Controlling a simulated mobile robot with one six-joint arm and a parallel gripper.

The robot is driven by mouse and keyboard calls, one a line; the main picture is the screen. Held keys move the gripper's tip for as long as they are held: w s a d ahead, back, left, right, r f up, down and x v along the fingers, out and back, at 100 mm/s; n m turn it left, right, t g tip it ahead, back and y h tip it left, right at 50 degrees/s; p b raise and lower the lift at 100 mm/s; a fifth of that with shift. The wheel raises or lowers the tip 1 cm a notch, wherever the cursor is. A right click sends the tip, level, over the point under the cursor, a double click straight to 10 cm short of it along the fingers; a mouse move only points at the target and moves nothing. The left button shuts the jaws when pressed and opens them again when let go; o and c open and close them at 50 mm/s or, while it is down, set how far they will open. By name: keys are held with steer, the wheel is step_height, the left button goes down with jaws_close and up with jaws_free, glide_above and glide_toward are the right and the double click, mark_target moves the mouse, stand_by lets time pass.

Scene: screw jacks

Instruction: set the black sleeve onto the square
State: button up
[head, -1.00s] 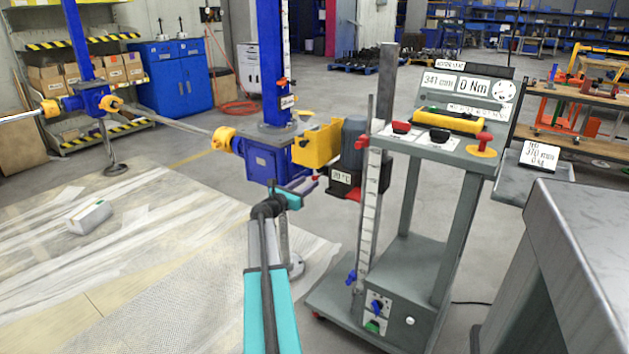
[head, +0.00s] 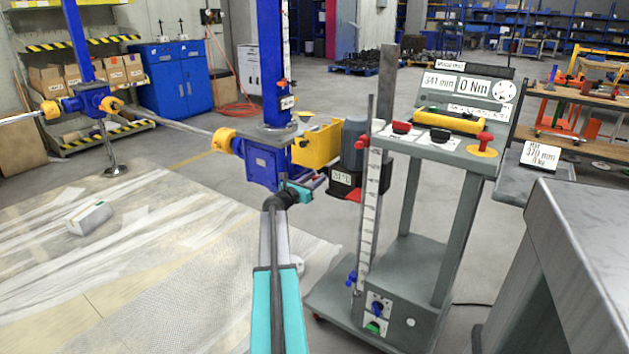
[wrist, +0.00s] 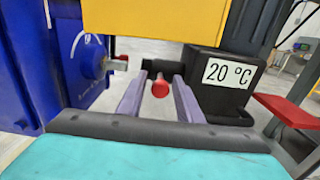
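My gripper (head: 316,181) is just right of the blue gearbox (head: 266,165), below a yellow box (head: 318,146). In the wrist view its two purple fingers (wrist: 158,98) are apart. A red round knob (wrist: 160,89) shows between them, with a gap on each side; I see nothing gripped. A short grey stub (wrist: 104,64) with a red tip sticks out of the gearbox side at the left of the wrist view; I cannot tell if it is the square. I cannot make out the black sleeve for certain.
A black box marked 20 °C (wrist: 222,88) stands close right of the fingers, with a red plate (wrist: 285,109) beyond. The grey trolley (head: 415,250), its upright scale (head: 370,215) and a metal bench (head: 590,255) stand to the right. Plastic sheeting (head: 150,270) covers the left floor.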

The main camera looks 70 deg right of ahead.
jaws_close()
steer(key=shift+w, duration=0.1)
steer(key=w+d+p, duration=0.1)
steer(key=w, duration=0.5)
steer(key=shift+d+p, duration=0.3)
steer(key=shift+p, duration=0.1)
steer(key=shift+o, duration=1.3)
jaws_free()
steer(key=shift+a, duration=0.1)
